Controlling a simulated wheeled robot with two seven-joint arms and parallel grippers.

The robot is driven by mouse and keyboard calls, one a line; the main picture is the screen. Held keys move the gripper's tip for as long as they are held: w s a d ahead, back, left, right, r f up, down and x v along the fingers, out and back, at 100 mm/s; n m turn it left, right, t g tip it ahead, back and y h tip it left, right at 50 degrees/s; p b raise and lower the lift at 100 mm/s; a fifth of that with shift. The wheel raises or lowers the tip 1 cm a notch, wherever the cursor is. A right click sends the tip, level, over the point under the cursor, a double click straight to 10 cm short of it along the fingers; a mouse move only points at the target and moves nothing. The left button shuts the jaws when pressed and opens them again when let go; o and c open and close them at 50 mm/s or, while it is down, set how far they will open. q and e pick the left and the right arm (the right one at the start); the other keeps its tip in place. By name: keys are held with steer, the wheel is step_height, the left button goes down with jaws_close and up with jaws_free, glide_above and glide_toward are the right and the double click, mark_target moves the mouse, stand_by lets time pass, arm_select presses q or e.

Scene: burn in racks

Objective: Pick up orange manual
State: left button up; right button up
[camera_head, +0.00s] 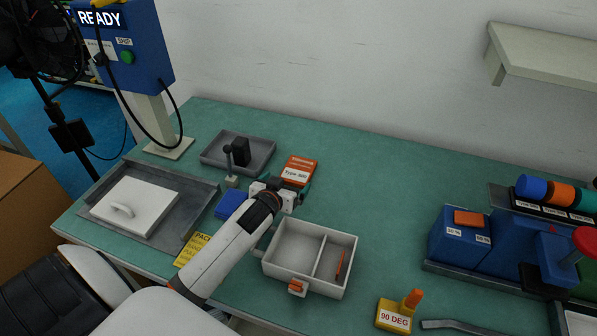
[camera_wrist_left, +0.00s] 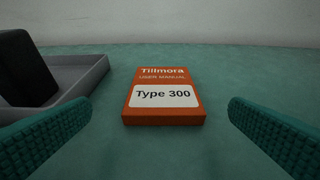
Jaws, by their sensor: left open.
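The orange manual (camera_head: 299,168) lies flat on the green table, behind my left gripper in the head view. In the left wrist view the orange manual (camera_wrist_left: 163,95) is centred, with a white label reading "Type 300". My left gripper (camera_head: 287,192) is open just in front of it. In the left wrist view its two teal fingers (camera_wrist_left: 160,135) stand apart on either side, and the manual lies beyond them between their lines. No contact shows. My right gripper is not in view.
A grey tray (camera_head: 208,160) with a black object stands close left of the manual. A white divided box (camera_head: 350,262) stands in front. A blue block (camera_head: 232,203) and yellow paper (camera_head: 192,249) lie near my left arm. Table right of the manual is clear.

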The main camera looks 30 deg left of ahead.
mark_target(296, 174)
arm_select(q)
steer(key=shift+d+x, duration=0.2)
steer(key=shift+x, duration=2.85)
steer(key=shift+f, duration=0.1)
steer(key=shift+c, duration=0.2)
steer(key=c, duration=1)
